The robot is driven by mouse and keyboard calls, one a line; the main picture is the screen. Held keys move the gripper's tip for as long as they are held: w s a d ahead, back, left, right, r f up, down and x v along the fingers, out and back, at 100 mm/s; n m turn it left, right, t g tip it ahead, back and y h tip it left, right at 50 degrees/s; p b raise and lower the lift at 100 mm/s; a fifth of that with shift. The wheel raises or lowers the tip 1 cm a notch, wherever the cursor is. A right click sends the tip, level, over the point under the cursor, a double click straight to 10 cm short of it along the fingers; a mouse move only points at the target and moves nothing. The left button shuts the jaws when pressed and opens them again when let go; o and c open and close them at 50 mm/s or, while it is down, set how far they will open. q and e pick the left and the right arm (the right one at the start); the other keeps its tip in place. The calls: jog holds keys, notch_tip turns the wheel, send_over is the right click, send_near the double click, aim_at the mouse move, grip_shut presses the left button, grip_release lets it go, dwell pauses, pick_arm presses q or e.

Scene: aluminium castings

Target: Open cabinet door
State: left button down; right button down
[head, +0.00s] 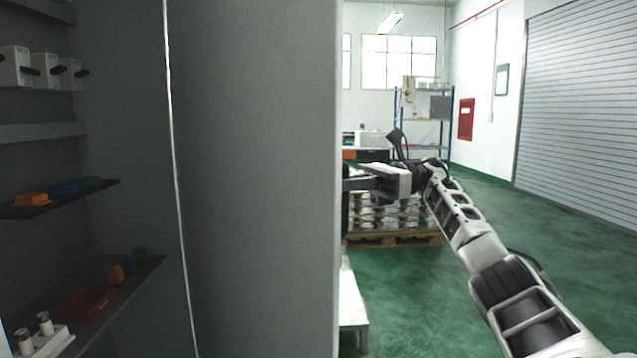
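A large grey cabinet door (255,180) fills the middle of the head view and stands swung open, its bright edge strip to the left. The cabinet's inside (120,150) shows at the left, with shelves. My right arm comes in from the lower right. My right gripper (352,184) is at the door's right edge, and its fingertips are partly hidden by the door, so I cannot tell if it is open or shut or touching the door. My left gripper is not in view.
Shelves hold white boxes (40,70), an orange bin (31,200) and a red tray (85,304). Behind my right arm stand a pallet (395,240) of castings and a blue rack (452,125). A low white platform (351,305) is beside the door. Green floor is clear at right.

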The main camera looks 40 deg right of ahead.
jog(key=shift+w+d, duration=0.1)
jog(key=shift+d, duration=0.2)
jog(key=c, duration=1.5)
grip_release()
jog(key=shift+r, duration=0.1)
